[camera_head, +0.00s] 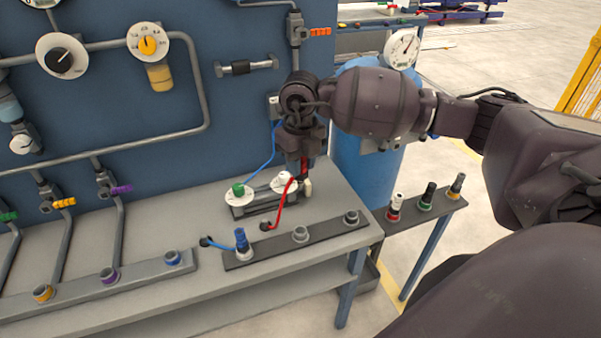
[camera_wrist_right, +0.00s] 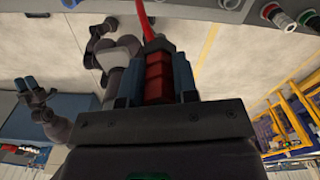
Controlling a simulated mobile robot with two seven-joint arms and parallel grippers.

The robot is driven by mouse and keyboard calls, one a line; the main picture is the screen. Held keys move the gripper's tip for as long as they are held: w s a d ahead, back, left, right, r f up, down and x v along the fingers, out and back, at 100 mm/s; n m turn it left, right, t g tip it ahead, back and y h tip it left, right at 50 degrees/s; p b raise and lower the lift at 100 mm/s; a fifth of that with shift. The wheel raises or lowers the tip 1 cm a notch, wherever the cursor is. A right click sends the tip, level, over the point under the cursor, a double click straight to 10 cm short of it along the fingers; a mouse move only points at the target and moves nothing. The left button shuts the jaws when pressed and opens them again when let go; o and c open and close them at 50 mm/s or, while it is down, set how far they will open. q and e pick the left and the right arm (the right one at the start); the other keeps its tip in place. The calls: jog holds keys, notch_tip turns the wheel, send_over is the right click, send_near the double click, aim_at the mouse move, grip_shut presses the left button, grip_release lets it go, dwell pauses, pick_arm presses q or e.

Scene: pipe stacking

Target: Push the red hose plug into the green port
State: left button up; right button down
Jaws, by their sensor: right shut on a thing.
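My right gripper (camera_head: 303,172) is shut on the red hose plug, above the back right of the workbench. In the right wrist view the red plug (camera_wrist_right: 158,75) sits between the two fingers, with the red hose (camera_wrist_right: 148,22) leaving its far end. In the head view the red hose (camera_head: 279,210) curves down to a dark fitting on the bench. A white round fixture with a green centre (camera_head: 238,190) stands left of the gripper. I cannot tell whether it is the green port. My left gripper (camera_wrist_right: 27,86) shows small at the left of the wrist view; its opening is unclear.
A second white fixture (camera_head: 284,181) stands close beside the right gripper. A blue plug (camera_head: 241,240) stands in the dark front strip (camera_head: 270,246), beside grey sockets. A blue hose (camera_head: 268,160) hangs behind. A side shelf (camera_head: 410,220) holds several plugs. A blue tank (camera_head: 365,170) stands at right.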

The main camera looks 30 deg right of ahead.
jog(key=shift+r, duration=0.15)
jog(key=shift+r+p, duration=1.95)
jog(key=shift+r, duration=2)
jog(key=shift+f, duration=0.1)
